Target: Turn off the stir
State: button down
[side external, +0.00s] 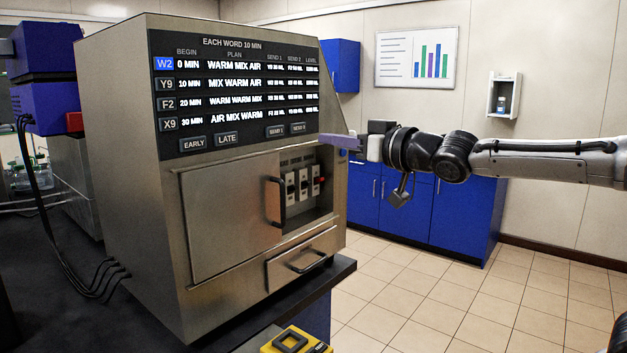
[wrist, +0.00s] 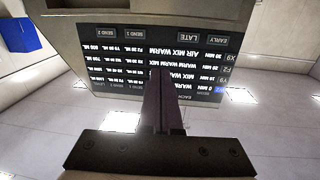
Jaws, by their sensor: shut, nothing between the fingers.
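A steel bioreactor cabinet (side external: 115,120) carries a black display panel (side external: 235,95) with rows of WARM, MIX and AIR text. Under it, a recess (side external: 318,205) holds three upright white-faced switches (side external: 303,184); a small red part shows by the rightmost one. I cannot read any label for the stir. My gripper (side external: 325,139) is shut and empty, its purple fingers pointing left at the panel's lower right edge, above the recess. I cannot tell whether they touch. In the wrist view the shut fingers (wrist: 161,75) overlap the upside-down panel (wrist: 210,65); the switches are not visible.
A steel door (side external: 225,215) with a dark handle (side external: 277,203) stands left of the switches. A drawer (side external: 303,258) is below. A yellow box (side external: 295,342) sits at the bench front. Blue cabinets (side external: 460,215) stand behind; the space right of the bench is open floor.

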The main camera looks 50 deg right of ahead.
jog(key=w+d+r+n+t+y, duration=0.1)
jog(key=w+d+n+y, duration=0.1)
jog(key=w+d, duration=0.35)
jog(key=w+d+n+t+y, duration=0.1)
jog(key=w+d+y, duration=0.1)
jog(key=w, duration=0.6)
jog(key=m+g+h, duration=0.1)
jog(key=g+h, duration=0.1)
send_near(303, 173)
jog(key=s+r, duration=0.2)
jog(key=shift+s+r, duration=0.15)
jog(key=shift+s, duration=0.25)
jog(key=w, duration=1)
jog(key=shift+r, duration=0.15)
jog(key=f, duration=0.1)
jog(key=s+f, duration=0.1)
jog(key=f, duration=0.1)
jog(key=shift+s+f, duration=0.15)
jog(key=shift+f, duration=0.3)
